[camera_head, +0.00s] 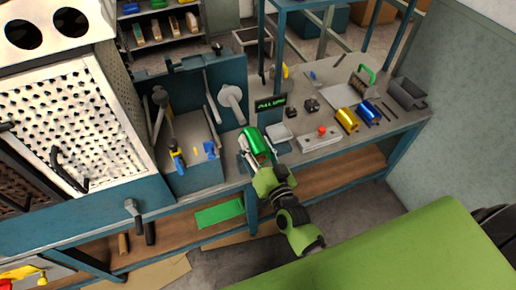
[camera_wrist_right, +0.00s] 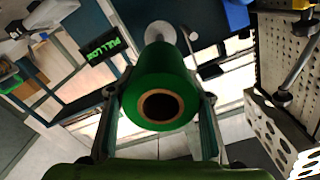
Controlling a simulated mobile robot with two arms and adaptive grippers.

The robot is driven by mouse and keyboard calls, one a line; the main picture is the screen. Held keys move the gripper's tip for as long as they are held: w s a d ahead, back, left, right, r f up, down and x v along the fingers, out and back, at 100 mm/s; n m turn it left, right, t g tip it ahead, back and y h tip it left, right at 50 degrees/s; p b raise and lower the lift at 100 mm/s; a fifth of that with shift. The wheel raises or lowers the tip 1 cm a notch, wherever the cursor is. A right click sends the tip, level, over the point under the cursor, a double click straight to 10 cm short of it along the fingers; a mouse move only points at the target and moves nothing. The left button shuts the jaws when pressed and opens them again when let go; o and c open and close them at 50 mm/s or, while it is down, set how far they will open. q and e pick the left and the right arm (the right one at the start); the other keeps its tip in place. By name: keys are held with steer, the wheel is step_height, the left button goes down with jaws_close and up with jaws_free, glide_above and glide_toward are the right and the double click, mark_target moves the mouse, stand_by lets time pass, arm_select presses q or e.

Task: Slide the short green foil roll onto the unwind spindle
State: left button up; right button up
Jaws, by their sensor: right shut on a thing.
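The short green foil roll (camera_head: 256,139) is held in my right gripper (camera_head: 252,152) in front of the blue machine frame. In the right wrist view the roll (camera_wrist_right: 158,70) sits between the two fingers of the right gripper (camera_wrist_right: 160,98). Its brown core with a dark hole faces the camera. The unwind spindle (camera_head: 231,95) shows as a pale disc with a rod on the machine, up and left of the roll. In the wrist view the spindle's pale end (camera_wrist_right: 160,32) shows just beyond the roll's far end. I cannot tell whether roll and rod touch. My left gripper is out of view.
A gold roll (camera_head: 347,119) and a blue roll (camera_head: 370,112) lie on the bench to the right. A small green-lettered display (camera_head: 270,103) stands close beside the spindle. A grey control box with a red button (camera_head: 321,131) and a small tray (camera_head: 279,133) are near the gripper.

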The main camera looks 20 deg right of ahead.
mark_target(237, 107)
steer(key=w, duration=0.2)
steer(key=shift+w, duration=0.3)
steer(key=shift+w+r+b, duration=0.1)
steer(key=shift+w+b, duration=0.2)
steer(key=shift+w, duration=0.2)
steer(key=shift+p, duration=0.4)
stand_by(1.1)
steer(key=shift+w+a+b, duration=0.1)
steer(key=shift+w+b, duration=0.35)
steer(key=shift+w, duration=1)
steer(key=shift+w+a+b, duration=0.1)
steer(key=shift+w+b, duration=1)
steer(key=shift+w, duration=1.7)
steer(key=shift+w+b, duration=1.15)
steer(key=shift+w, duration=1.15)
